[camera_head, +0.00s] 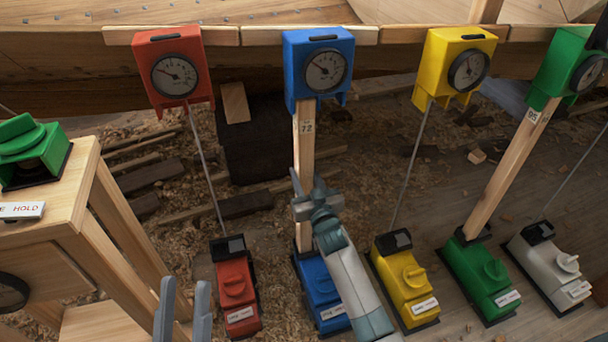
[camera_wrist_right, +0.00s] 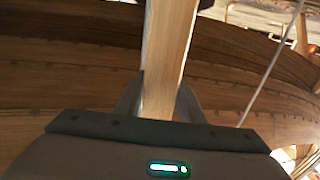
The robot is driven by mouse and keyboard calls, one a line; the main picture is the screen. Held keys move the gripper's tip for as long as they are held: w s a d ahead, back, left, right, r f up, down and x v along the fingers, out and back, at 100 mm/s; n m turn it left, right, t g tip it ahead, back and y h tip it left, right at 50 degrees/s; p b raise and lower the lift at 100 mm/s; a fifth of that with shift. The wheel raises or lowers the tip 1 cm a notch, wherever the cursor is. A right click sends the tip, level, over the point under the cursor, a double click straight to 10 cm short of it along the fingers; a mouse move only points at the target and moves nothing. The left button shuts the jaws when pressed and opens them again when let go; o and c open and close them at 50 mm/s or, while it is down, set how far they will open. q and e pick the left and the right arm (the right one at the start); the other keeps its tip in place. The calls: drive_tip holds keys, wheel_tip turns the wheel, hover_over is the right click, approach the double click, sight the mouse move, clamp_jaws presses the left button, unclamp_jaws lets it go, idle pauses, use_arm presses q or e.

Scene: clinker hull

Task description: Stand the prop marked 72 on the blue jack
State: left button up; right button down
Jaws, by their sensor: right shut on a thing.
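The prop marked 72 (camera_head: 304,140) is a pale wooden post, upright or nearly so. Its top meets the underside of the blue gauge box (camera_head: 301,60), and its foot comes down at the rear end of the blue jack (camera_head: 318,287). I cannot tell whether the foot bears on the jack. My right gripper (camera_head: 315,203) is shut around the prop below its middle and hides part of it. The prop (camera_wrist_right: 168,55) also runs between the fingers in the right wrist view. My left gripper (camera_head: 184,312) is open and empty at the bottom left.
Red (camera_head: 236,290), yellow (camera_head: 404,283), green (camera_head: 480,278) and white (camera_head: 552,265) jacks stand alongside. Thin rods rise beside several jacks. A prop (camera_head: 510,160) stands on the green jack. A wooden stand (camera_head: 60,215) is at left. The hull (camera_head: 75,80) crosses behind.

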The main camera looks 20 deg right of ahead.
use_arm(q)
drive_tip(key=shift+r, duration=0.15)
use_arm(e)
drive_tip(key=shift+w, duration=0.15)
idle(0.4)
drive_tip(key=c, duration=1.1)
unclamp_jaws()
drive_tip(key=shift+f, duration=0.15)
drive_tip(key=shift+s, duration=0.6)
drive_tip(key=s+p, duration=0.1)
drive_tip(key=s, duration=0.4)
drive_tip(key=shift+s+d+r+p, duration=0.1)
drive_tip(key=shift+r+p, duration=0.1)
drive_tip(key=shift+p, duration=0.15)
use_arm(q)
drive_tip(key=w+f+g+y+p, duration=0.1)
drive_tip(key=w+f+g, duration=0.2)
drive_tip(key=f, duration=0.6)
drive_tip(key=d+g, duration=0.1)
drive_tip(key=g, duration=0.1)
drive_tip(key=shift+w+g+y+p, duration=0.15)
drive_tip(key=shift+g+y+p, duration=0.15)
drive_tip(key=shift+g+y, duration=0.1)
use_arm(e)
drive_tip(key=s, duration=1.1)
drive_tip(key=shift+d, duration=0.2)
drive_tip(key=shift+s, duration=0.2)
